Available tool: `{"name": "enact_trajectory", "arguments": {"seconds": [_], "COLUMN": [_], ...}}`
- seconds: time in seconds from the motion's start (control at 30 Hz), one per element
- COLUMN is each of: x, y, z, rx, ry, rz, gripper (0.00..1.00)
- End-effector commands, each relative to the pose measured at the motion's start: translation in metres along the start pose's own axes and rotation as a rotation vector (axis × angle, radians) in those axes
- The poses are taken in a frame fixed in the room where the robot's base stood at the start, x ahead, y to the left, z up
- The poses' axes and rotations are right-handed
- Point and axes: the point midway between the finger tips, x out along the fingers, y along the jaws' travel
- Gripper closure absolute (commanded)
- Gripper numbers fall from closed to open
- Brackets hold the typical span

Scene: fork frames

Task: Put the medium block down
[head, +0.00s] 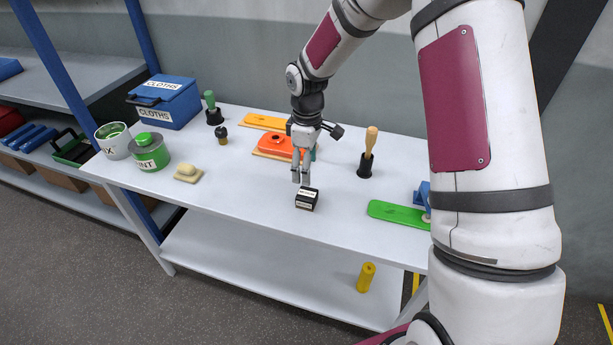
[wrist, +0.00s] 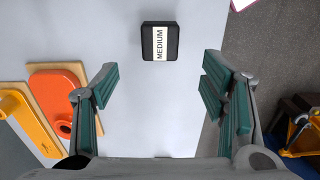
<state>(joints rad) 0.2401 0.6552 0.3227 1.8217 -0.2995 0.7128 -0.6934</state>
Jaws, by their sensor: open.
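The medium block (head: 307,199) is a small black block with a white label. It sits on the white table (head: 240,190) near its front edge. In the wrist view the block (wrist: 147,42) reads "MEDIUM" and lies beyond the fingertips, between their lines. My gripper (head: 301,178) is just above and behind the block in the head view. In the wrist view my gripper (wrist: 157,85) has its fingers wide apart with nothing between them. The block appears apart from both fingers.
An orange tool (head: 275,146) lies behind my gripper. A wooden-handled tool (head: 369,152) stands to the right, near a green float (head: 398,213). The table left of the block is clear.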

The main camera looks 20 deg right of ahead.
Motion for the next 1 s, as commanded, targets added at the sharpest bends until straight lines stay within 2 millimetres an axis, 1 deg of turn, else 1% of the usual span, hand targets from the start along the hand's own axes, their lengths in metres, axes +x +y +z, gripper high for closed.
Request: {"name": "enact_trajectory", "arguments": {"seconds": [0.17, 0.27, 0.37, 0.4, 0.47, 0.5, 0.57, 0.6, 0.7, 0.8, 0.87, 0.9, 0.97, 1.0], "x": [-0.021, -0.049, -0.088, -0.105, -0.127, -0.141, -0.161, -0.174, -0.202, -0.225, -0.237, -0.243, -0.252, -0.256], "y": [-0.002, -0.009, -0.021, -0.027, -0.038, -0.046, -0.058, -0.066, -0.089, -0.114, -0.130, -0.140, -0.156, -0.167], "z": [0.003, 0.009, 0.021, 0.027, 0.036, 0.042, 0.052, 0.058, 0.075, 0.093, 0.104, 0.111, 0.122, 0.129], "rx": [0.017, 0.061, 0.132, 0.166, 0.217, 0.251, 0.305, 0.339, 0.429, 0.519, 0.574, 0.608, 0.661, 0.696], "ry": [-0.001, 0.000, 0.006, 0.011, 0.021, 0.030, 0.047, 0.059, 0.097, 0.143, 0.176, 0.199, 0.235, 0.260], "rz": [0.017, 0.051, 0.099, 0.118, 0.144, 0.162, 0.185, 0.200, 0.232, 0.256, 0.266, 0.271, 0.276, 0.276], "gripper": [0.34, 0.34, 0.34, 0.34, 0.34, 0.34, 0.34, 0.34, 0.34, 0.34, 0.34, 0.34, 0.34, 0.34]}}
